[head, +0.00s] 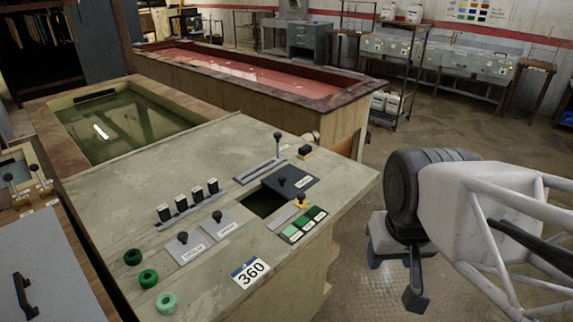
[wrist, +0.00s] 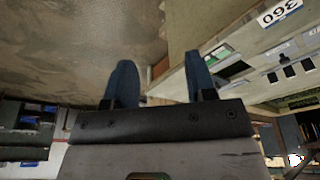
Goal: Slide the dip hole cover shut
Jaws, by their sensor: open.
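The dip hole cover (head: 298,181) is a dark flat plate with a black ball knob, on the grey-green panel (head: 225,150). A dark rectangular hole (head: 262,203) lies open beside it, on its near left side. The hole's extent under the plate is hidden. My gripper (head: 394,280) hangs off the panel's right side, apart from the cover. In the wrist view my gripper (wrist: 161,82) shows two blue fingers spread wide with nothing between them. The panel (wrist: 240,75) appears there turned over at upper right; I cannot clearly pick out the cover.
Two smaller knobbed plates (head: 205,238), several black switches (head: 190,198) and green rings (head: 148,278) sit leftward. Open floor lies right of the panel.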

